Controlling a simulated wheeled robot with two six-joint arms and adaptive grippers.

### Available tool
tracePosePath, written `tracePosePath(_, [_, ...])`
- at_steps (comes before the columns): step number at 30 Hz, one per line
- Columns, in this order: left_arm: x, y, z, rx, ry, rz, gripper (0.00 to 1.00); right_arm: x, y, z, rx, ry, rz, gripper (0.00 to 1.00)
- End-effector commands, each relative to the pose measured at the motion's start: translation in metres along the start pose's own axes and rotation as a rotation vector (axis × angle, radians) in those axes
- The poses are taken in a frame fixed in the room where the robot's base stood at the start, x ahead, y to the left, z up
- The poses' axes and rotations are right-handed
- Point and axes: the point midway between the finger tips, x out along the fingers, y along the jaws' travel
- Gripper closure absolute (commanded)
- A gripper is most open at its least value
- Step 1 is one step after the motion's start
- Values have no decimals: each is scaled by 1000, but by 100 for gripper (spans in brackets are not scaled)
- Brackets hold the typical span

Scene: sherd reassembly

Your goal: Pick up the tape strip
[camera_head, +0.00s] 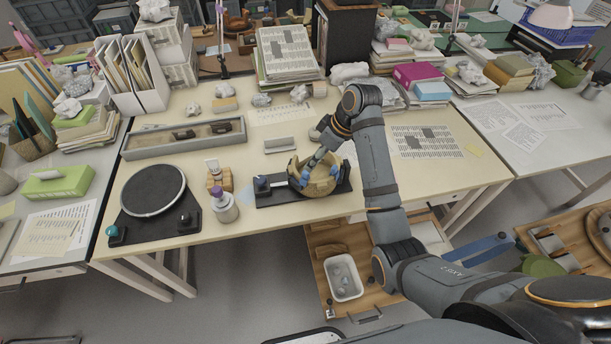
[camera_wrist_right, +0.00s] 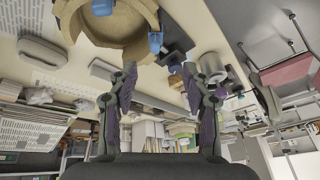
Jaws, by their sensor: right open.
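A tan, round, bowl-like vessel (camera_head: 320,181) sits in a black stand (camera_head: 270,198) on the table; its upper side is open. Blue tape-like pieces show on it: one at its left (camera_head: 304,177) and one at its right (camera_head: 334,170). I cannot tell which piece is the tape strip. My right gripper (camera_wrist_right: 158,72) is open and empty, over the vessel's back edge. My left gripper is out of view.
A long grey tray (camera_head: 184,139) and a pale block (camera_head: 280,142) lie behind. An open drawer (camera_head: 322,270) is below the table.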

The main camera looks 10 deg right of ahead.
Motion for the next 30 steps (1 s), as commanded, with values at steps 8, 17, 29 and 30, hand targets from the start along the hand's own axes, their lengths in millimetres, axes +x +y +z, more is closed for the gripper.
tracePosePath(8, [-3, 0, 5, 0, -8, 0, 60, 30, -1, 0, -1, -2, -6, 51])
tracePosePath(17, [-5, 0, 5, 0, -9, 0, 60, 54, 1, 0, -1, 0, -1, 51])
tracePosePath(29, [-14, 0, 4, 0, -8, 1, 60, 104, 8, 6, -1, -1, -1, 51])
tracePosePath(30, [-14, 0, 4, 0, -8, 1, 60, 105, 8, 6, -1, 0, 0, 51])
